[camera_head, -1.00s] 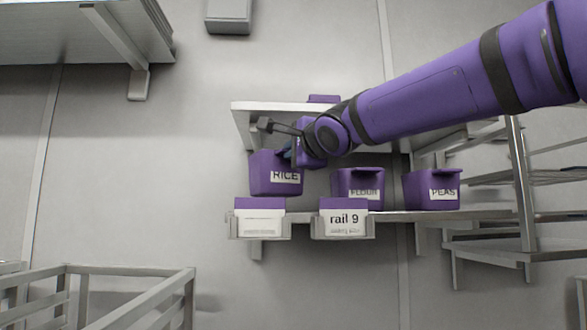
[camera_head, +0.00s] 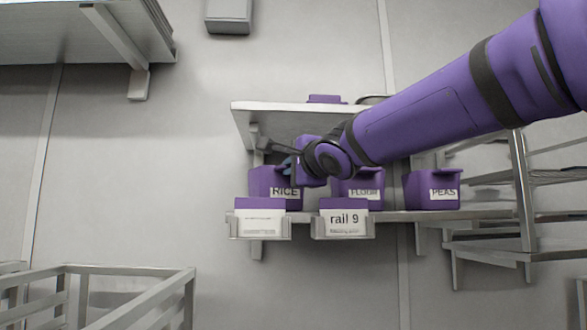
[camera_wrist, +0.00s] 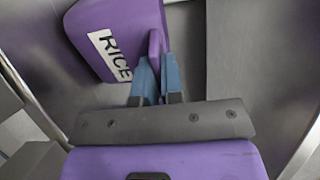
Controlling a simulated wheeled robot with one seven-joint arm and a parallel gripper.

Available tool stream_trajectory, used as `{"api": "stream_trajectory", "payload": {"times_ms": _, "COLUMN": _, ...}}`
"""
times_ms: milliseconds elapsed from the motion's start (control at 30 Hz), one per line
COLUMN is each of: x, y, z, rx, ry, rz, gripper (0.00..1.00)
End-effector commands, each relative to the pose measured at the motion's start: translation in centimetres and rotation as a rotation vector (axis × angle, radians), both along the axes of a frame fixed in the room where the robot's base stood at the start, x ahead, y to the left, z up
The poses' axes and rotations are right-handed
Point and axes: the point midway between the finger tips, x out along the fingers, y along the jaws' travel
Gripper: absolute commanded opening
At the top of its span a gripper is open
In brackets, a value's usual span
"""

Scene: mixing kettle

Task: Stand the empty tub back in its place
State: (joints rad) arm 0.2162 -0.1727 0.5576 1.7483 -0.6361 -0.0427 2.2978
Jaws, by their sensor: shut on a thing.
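The purple RICE tub (camera_head: 267,183) is at the left end of the lower shelf in the head view, behind a label holder. It looks upright and low at shelf level; its base is hidden, so I cannot tell if it touches the shelf. In the wrist view the tub (camera_wrist: 110,40) hangs from its handle between the blue fingers. My gripper (camera_wrist: 158,82) is shut on that handle. In the head view my gripper (camera_head: 288,163) is partly hidden by my wrist. The inside of the tub is not visible.
The FLOUR tub (camera_head: 366,192) stands just right of it, partly behind my arm, and the PEAS tub (camera_head: 432,190) stands farther right. An upper shelf (camera_head: 285,119) hangs close above. Label holders, one reading rail 9 (camera_head: 343,221), line the lower shelf's (camera_head: 395,216) front.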

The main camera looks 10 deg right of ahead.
Motion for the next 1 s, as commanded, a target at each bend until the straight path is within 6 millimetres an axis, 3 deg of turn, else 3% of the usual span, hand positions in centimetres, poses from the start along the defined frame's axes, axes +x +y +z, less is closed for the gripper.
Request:
{"api": "stream_trajectory", "payload": {"times_ms": 133, "x": 0.0, "y": -0.1, "z": -0.3, "rx": -0.001, "ry": 0.0, "rz": -0.001, "gripper": 0.0}}
{"api": "stream_trajectory", "payload": {"times_ms": 200, "x": 0.0, "y": 0.0, "z": -0.3, "rx": 0.0, "ry": 0.0, "rz": 0.0, "gripper": 0.21}}
{"api": "stream_trajectory", "payload": {"times_ms": 267, "x": 0.0, "y": 0.0, "z": -0.3, "rx": 0.0, "ry": 0.0, "rz": 0.0, "gripper": 0.33}}
{"api": "stream_trajectory", "payload": {"times_ms": 667, "x": 0.0, "y": 0.1, "z": 0.1, "rx": 0.0, "ry": -0.001, "rz": 0.001, "gripper": 0.33}}
{"api": "stream_trajectory", "payload": {"times_ms": 1000, "x": -2.3, "y": -0.6, "z": 0.0, "rx": -0.002, "ry": -0.002, "rz": 0.003, "gripper": 0.33}}
